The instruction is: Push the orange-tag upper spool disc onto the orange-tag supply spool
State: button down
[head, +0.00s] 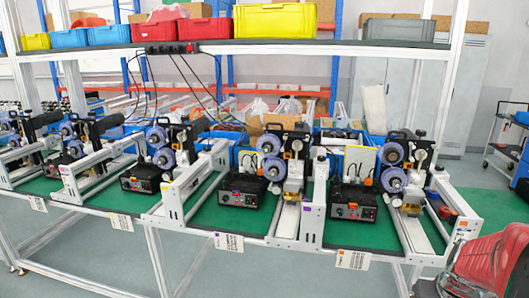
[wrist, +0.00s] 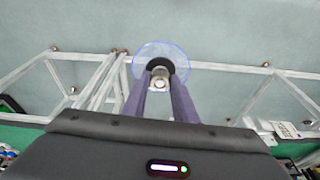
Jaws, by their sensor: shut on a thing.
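In the wrist view my gripper (wrist: 160,88) is shut on the hub of a clear disc (wrist: 144,54) with a blue rim and a black centre. A metal knob shows between the two purple-grey fingers. The disc is held in the air over the grey floor, apart from any spool. In the head view the orange tag (head: 353,260) hangs on the front edge below the rightmost station. That station has an upper blue-rimmed spool (head: 392,153) and a lower one (head: 393,180); I cannot tell which is the supply spool. My gripper does not show in the head view.
White frame bars (head: 311,212) divide the green bench into stations. A red object (head: 493,258) is at the lower right. A shelf with bins (head: 275,20) runs above. Open floor lies before the bench.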

jog(key=shift+w+d+r+m, duration=0.3)
jog(key=shift+d+r, duration=0.05)
jog(key=shift+w, duration=0.35)
jog(key=w+a+n, duration=0.1)
jog(key=w+a, duration=1.1)
jog(key=w+a+f+n, duration=0.1)
jog(key=w+a+n, duration=0.1)
jog(key=a, duration=0.6)
jog(key=w+a+f+n, duration=0.1)
jog(key=w+a+f, duration=0.1)
jog(key=a, duration=0.6)
jog(key=shift+f+n+y, duration=0.3)
jog(key=shift+n+y, duration=0.1)
jog(key=shift+w+r, duration=0.1)
